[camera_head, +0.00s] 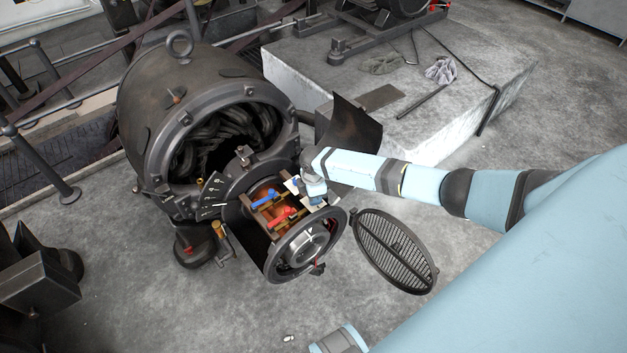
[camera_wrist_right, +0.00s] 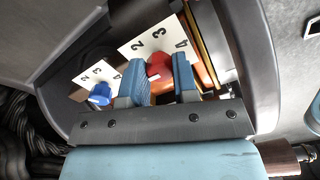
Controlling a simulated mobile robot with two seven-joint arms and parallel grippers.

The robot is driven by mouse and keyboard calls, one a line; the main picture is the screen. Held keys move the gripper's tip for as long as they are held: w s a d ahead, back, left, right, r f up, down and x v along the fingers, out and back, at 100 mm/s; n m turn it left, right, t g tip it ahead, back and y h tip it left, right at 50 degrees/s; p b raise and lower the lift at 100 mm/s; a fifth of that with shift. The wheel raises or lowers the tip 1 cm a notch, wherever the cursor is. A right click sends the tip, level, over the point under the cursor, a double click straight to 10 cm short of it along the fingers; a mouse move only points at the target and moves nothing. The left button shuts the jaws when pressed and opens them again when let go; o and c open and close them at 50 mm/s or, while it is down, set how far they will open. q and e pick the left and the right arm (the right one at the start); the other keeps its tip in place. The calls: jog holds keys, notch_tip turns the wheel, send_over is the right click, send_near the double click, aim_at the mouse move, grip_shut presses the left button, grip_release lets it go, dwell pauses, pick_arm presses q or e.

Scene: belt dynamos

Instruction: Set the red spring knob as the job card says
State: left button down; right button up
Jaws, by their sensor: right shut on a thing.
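The red spring knob (camera_wrist_right: 158,68) shows in the right wrist view beside a white dial plate (camera_wrist_right: 150,38) marked 2, 3 and 4. My right gripper (camera_wrist_right: 160,85) is shut on the red knob, one blue finger on each side. The knob's pointer and exact setting are hidden by the fingers. A blue knob (camera_wrist_right: 100,94) with its own numbered plate (camera_wrist_right: 96,74) sits to the left, apart from the fingers. In the head view my right gripper (camera_head: 300,188) is at the dynamo's open end, near a red part (camera_head: 283,217) and a blue part (camera_head: 265,199). I cannot make out a job card.
The large dark dynamo (camera_head: 165,110) fills the left. A curved cover (camera_head: 350,130) stands open behind my wrist, and a round grille (camera_head: 395,250) is in front of the arm. A pale plinth (camera_head: 440,110) is behind.

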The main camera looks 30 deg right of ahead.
jog(key=o, duration=0.9)
jog(key=shift+o, duration=0.2)
jog(key=shift+r, duration=0.25)
pick_arm(q)
jog(key=p, duration=0.3)
jog(key=shift+s+a+r+g+p, duration=0.1)
jog(key=shift+s+a+g+p, duration=0.1)
jog(key=shift+a+g+p, duration=0.1)
pick_arm(e)
notch_tip(320, 180, up, 13)
jog(key=shift+r, duration=0.2)
pick_arm(q)
jog(key=shift+r, duration=0.1)
